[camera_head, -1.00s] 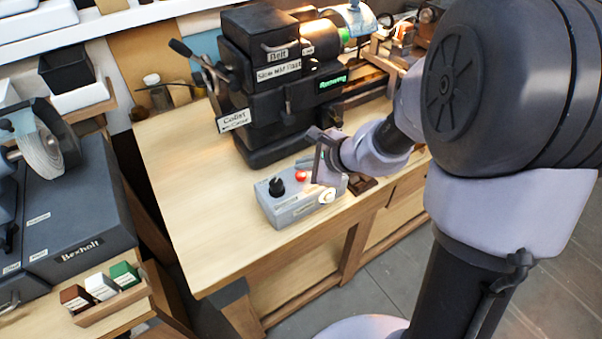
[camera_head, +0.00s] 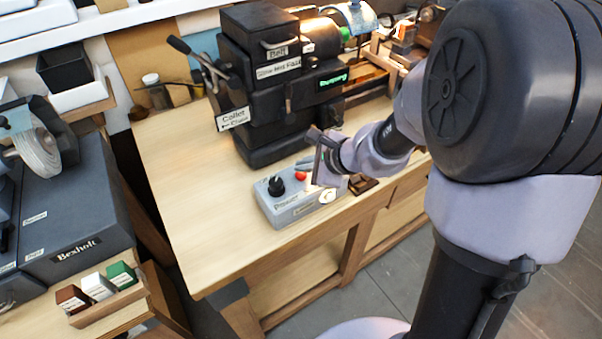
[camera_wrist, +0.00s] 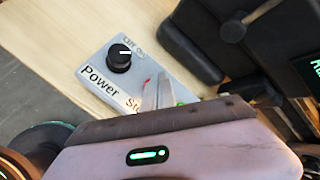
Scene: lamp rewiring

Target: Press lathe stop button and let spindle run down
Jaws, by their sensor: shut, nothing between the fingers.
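In the wrist view the fingers hide most of the red button, and only a sliver shows (camera_wrist: 147,84). I cannot tell whether they touch it. The "Power" label (camera_wrist: 98,82) is readable; the stop label is partly covered.
The bench top (camera_head: 200,205) left of the control box is clear. A small brown tray (camera_head: 361,184) lies right of the box. At the left stand a grey Bexholt machine (camera_head: 75,215) and a rack (camera_head: 105,300) with several small coloured boxes.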

